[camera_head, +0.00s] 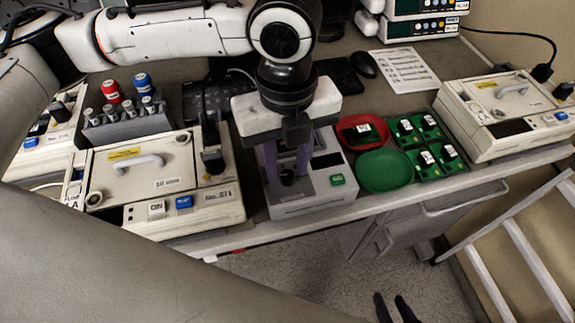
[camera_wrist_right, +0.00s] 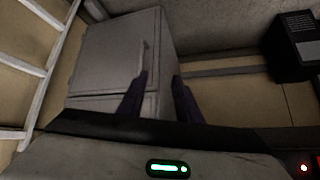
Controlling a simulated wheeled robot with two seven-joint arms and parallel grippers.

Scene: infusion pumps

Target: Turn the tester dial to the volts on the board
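The tester (camera_head: 310,200) is a pale box with a dark display (camera_head: 327,160) and a green button (camera_head: 337,180), near the bench's front edge. My left gripper (camera_head: 287,172) points down over it from above. Its purple fingers are apart, either side of a dark round part (camera_head: 287,177) that looks like the dial; contact cannot be told. The dial's setting is hidden. A small board (camera_head: 362,132) with a white label lies in the red dish (camera_head: 350,122); its text is too small to read. My right gripper (camera_head: 395,308) is open and empty beyond the bench front; its fingers also show in the right wrist view (camera_wrist_right: 160,100).
A green dish (camera_head: 384,171) and several green boards (camera_head: 424,143) lie right of the tester. Pumps stand left (camera_head: 150,175) and right (camera_head: 510,110). A rack (camera_head: 125,122) with red and blue caps stands behind the left pump. A drawer cabinet (camera_wrist_right: 120,55) is ahead of my right gripper.

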